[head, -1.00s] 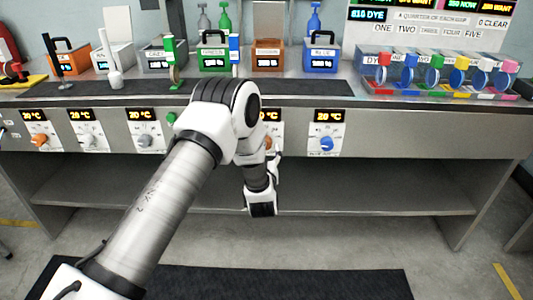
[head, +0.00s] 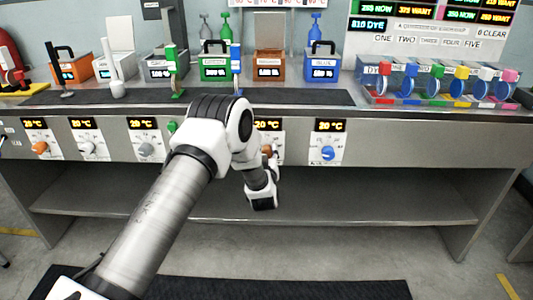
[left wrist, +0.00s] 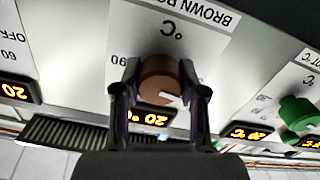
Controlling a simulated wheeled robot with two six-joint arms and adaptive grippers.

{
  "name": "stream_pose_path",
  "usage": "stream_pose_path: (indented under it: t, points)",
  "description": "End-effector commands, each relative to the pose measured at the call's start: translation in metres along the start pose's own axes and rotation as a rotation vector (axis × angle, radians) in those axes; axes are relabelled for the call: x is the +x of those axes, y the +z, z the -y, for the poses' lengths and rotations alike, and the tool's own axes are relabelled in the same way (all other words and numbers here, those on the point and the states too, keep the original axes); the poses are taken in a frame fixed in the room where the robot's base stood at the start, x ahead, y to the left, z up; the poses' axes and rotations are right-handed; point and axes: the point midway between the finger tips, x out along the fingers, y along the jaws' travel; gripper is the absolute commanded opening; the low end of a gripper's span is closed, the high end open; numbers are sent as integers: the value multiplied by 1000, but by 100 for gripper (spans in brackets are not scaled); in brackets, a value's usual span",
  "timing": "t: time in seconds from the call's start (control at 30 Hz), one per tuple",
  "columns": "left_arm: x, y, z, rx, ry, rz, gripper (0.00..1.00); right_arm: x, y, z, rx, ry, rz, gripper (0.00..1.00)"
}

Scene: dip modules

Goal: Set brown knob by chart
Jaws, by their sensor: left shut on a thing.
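The brown knob (left wrist: 158,80) sits on a white dial plate in the left wrist view, with "BROWN PO…" printed on it, upside down there. A white pointer mark shows on the knob. My left gripper (left wrist: 159,75) is shut on it, one finger on each side. In the head view the brown knob (head: 267,150) is partly hidden by my left gripper (head: 270,157). The brown dial's display (head: 267,125) shows 20 °C. A white sheet with text (head: 265,3) is cut off at the top edge; I cannot read it. My right gripper is not in view.
The blue knob (head: 328,153) is to the right and the grey knob (head: 146,150) to the left, on the same bench front. The green knob (left wrist: 298,113) is nearby in the left wrist view. Colored pots (head: 268,66) line the bench top. A lower shelf (head: 370,209) is bare.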

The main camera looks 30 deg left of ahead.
Motion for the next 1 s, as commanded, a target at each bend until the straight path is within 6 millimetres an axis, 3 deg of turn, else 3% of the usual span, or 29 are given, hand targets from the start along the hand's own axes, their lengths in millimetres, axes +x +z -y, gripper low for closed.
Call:
stream_pose_path:
  t: [0.37,1.0]
  points:
    - [0,-2,-1,124,0,0,7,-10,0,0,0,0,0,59]
    - [0,-2,-1,695,0,1,7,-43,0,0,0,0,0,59]
